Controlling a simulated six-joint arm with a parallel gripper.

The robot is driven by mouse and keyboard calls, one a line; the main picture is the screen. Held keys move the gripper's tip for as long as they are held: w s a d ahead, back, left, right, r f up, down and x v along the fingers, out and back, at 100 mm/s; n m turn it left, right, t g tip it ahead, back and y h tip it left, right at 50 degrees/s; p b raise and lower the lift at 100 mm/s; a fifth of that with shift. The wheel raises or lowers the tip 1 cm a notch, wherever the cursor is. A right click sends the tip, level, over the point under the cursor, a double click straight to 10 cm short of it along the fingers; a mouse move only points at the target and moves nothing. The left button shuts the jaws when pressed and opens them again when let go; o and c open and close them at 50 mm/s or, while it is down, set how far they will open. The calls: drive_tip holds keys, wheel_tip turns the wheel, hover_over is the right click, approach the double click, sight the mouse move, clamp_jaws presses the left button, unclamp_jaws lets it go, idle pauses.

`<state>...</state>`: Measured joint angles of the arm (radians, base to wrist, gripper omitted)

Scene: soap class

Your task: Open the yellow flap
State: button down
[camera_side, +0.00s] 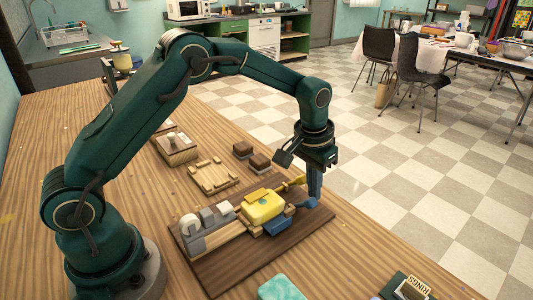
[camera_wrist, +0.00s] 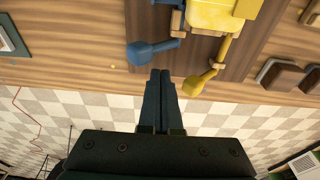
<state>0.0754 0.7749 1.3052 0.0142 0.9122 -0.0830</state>
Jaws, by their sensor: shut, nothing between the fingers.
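The yellow flap (camera_side: 258,194) appears to be a flat piece on top of a yellow box (camera_side: 266,209) on the dark board; its exact state is hard to tell. The yellow box shows at the top of the wrist view (camera_wrist: 208,14). A yellow lever with a round knob (camera_wrist: 196,86) and a blue lever with a knob (camera_wrist: 146,51) stick out from this end. My gripper (camera_side: 315,196) is shut and empty, pointing down near the knobs. In the wrist view its fingertips (camera_wrist: 160,72) lie between the two knobs, apart from the yellow one.
A blue part (camera_side: 277,226) sits at the near side of the yellow box. Grey blocks and a roller (camera_side: 190,223) stand at the board's left end. A wooden frame (camera_side: 214,178) and brown blocks (camera_side: 259,162) lie behind. A teal block (camera_side: 281,288) is in front. The table edge is close.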

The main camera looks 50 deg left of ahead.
drive_tip(key=shift+f, duration=0.2)
drive_tip(key=shift+a, duration=0.75)
idle(0.6)
